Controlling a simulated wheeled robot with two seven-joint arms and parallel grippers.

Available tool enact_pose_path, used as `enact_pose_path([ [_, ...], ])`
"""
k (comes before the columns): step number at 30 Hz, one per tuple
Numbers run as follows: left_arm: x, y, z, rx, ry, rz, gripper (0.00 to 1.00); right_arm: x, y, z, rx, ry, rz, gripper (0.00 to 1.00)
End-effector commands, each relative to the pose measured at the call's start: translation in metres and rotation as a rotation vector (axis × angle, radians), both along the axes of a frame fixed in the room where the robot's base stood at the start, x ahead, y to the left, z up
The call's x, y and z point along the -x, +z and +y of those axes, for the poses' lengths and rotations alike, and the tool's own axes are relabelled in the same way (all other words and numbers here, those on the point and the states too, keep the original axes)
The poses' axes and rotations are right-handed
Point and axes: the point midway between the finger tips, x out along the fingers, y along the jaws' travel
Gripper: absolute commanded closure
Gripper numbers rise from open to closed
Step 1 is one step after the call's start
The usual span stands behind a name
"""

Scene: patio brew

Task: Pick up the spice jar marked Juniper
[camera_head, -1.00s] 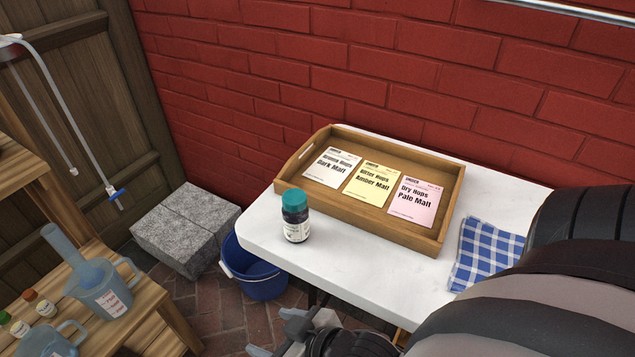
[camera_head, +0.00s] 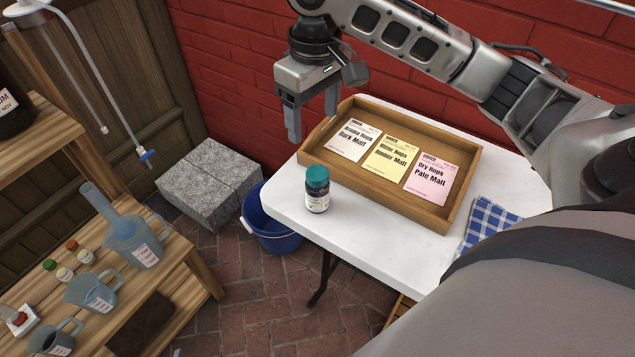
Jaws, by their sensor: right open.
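A dark jar with a teal lid (camera_head: 317,190) stands upright near the left front corner of the white table (camera_head: 390,253). Its white label is too small to read, so I cannot tell if it says Juniper. My right gripper (camera_head: 312,120) is open and empty, pointing down, above and behind the jar near the tray's left end. It does not touch the jar. Small jars with a green lid (camera_head: 57,270), a red lid (camera_head: 79,250) and another pale jar stand on the wooden shelf at the left. My left gripper is not in view.
A wooden tray (camera_head: 455,200) with three paper cards lies on the table behind the jar. A blue checked cloth (camera_head: 490,222) lies right. Measuring jugs (camera_head: 146,252) stand on the wooden shelf. A blue bucket (camera_head: 277,236) and grey blocks (camera_head: 210,184) stand on the floor left of the table.

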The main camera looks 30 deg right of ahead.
Motion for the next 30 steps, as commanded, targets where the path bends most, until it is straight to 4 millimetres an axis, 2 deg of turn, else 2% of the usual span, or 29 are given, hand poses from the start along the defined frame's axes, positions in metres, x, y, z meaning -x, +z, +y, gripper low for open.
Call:
enact_pose_path([
  [2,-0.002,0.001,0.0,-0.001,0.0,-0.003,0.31,0.002,0.002,-0.005,0.014,-0.008,0.013,0.3],
  [4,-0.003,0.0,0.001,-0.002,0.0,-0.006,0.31,0.002,-0.007,-0.006,0.016,-0.011,0.018,0.3],
  [15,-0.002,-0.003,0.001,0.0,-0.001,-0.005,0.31,0.002,-0.083,-0.005,0.014,-0.008,0.016,0.3],
  [24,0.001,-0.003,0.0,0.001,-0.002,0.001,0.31,0.003,-0.107,-0.004,0.014,-0.006,0.013,0.3],
  [30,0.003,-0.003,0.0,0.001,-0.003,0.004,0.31,0.005,-0.137,-0.002,0.014,-0.006,0.014,0.3],
])
